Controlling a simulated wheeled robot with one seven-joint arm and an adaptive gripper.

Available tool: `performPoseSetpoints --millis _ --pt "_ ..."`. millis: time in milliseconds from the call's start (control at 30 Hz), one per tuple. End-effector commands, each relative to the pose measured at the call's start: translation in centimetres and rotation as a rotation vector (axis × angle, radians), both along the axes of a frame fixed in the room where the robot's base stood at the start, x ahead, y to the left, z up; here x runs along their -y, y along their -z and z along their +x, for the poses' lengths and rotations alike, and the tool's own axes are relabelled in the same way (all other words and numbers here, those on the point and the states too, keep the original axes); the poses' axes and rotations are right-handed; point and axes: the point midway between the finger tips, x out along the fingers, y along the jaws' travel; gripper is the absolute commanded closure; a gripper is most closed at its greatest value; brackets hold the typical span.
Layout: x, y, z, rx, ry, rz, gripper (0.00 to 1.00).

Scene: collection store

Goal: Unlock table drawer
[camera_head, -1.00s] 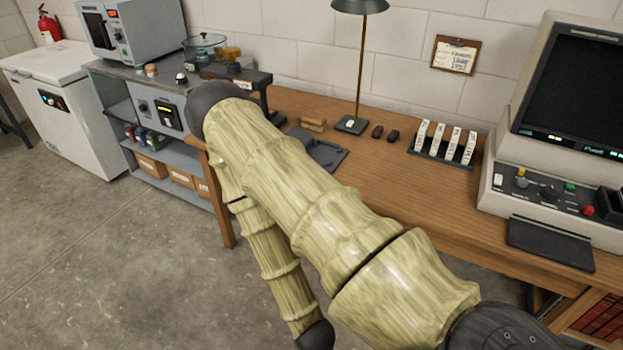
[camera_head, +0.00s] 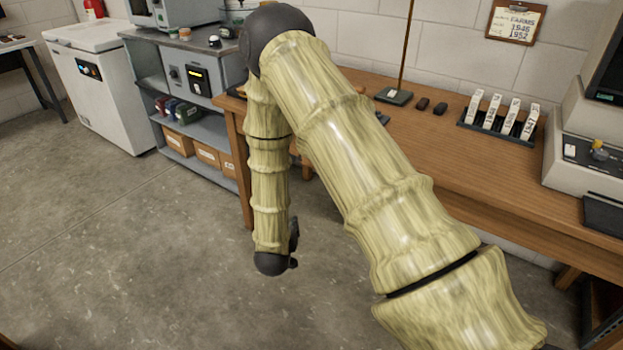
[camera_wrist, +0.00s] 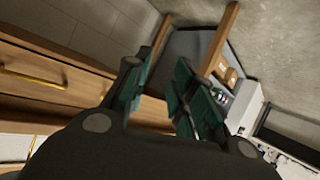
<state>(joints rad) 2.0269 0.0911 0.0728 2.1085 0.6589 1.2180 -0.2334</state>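The wooden table (camera_head: 450,150) runs along the wall in the head view, but its drawer fronts do not show there. In the wrist view, a wooden drawer front (camera_wrist: 75,78) with a long brass handle (camera_wrist: 35,76) is at the left, tilted in the picture. I cannot tell whether it is locked, and I see no lock or key. My gripper (camera_wrist: 157,68) shows in the wrist view with its two teal-padded fingers apart and nothing between them. It is to the right of the brass handle in that picture and apart from it. The head view does not show my gripper clearly.
On the table stand a rack of white labelled pieces (camera_head: 498,116), a lamp base (camera_head: 394,96) and a beige machine (camera_head: 590,150). A grey shelf unit (camera_head: 212,128) and a white chest freezer (camera_head: 95,85) stand at the left. Floor in front is clear.

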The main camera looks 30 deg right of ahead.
Motion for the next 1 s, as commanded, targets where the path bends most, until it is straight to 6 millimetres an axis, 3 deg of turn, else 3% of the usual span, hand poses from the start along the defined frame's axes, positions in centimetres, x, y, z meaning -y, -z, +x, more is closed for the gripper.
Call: performPoseSetpoints --millis 33,200,400,700,1000 --pt "0.6 0.5 1.5 0.046 0.032 -0.022 0.75" --pt "2.8 -2.0 5.1 0.183 0.154 -0.103 0.75" --pt "5.0 -5.1 7.8 0.32 0.312 -0.188 0.75" --pt "6.9 -8.8 8.9 0.429 0.493 -0.263 0.75" --pt "8.3 -9.6 9.4 0.445 0.53 -0.275 0.75"
